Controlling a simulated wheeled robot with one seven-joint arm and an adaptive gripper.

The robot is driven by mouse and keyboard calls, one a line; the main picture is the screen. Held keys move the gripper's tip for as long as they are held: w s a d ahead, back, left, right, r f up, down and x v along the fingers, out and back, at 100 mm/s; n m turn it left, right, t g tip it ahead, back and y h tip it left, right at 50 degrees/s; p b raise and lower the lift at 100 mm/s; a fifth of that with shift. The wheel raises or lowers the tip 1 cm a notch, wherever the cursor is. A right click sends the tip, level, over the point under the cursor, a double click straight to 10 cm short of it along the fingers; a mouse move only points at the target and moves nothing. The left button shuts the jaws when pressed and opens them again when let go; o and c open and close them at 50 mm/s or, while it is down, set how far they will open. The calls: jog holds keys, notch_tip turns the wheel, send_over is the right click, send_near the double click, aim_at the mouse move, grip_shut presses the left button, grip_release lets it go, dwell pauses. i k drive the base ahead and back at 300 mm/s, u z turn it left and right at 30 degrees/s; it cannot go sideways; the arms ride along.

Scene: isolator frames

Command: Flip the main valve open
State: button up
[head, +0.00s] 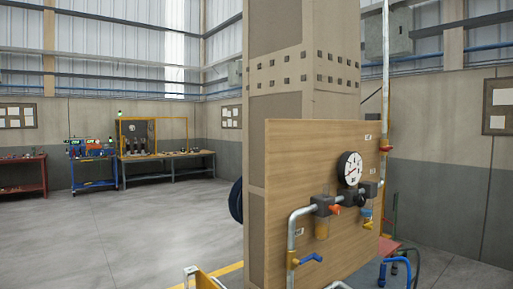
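A wooden panel (290,165) stands in front of a thick column and carries grey pipework (300,225). A blue lever (310,258) sits low on the left pipe and points right, slightly upward. An orange-red handle (334,208) is on a dark fitting beneath the gauge. A small blue handle (366,212) and an orange one show further right. A red-orange handle (385,148) is on the upright pipe at the panel's right edge. Small white labels are too small to read, so I cannot tell which is the main valve. My gripper is not in view.
A round white gauge (350,169) is on the panel. The column (300,60) rises behind it. Yellow and pale metal parts (203,278) show at the bottom edge. Open grey floor (140,235) lies left, with workbenches (165,155) at the far wall.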

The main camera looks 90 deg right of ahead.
aim_at(387, 149)
jog(key=z, duration=3.7)
jog(key=i, duration=0.5)
jog(key=k, duration=0.6)
jog(key=z, duration=0.55)
jog(key=i, duration=1.35)
jog(key=u, duration=0.85)
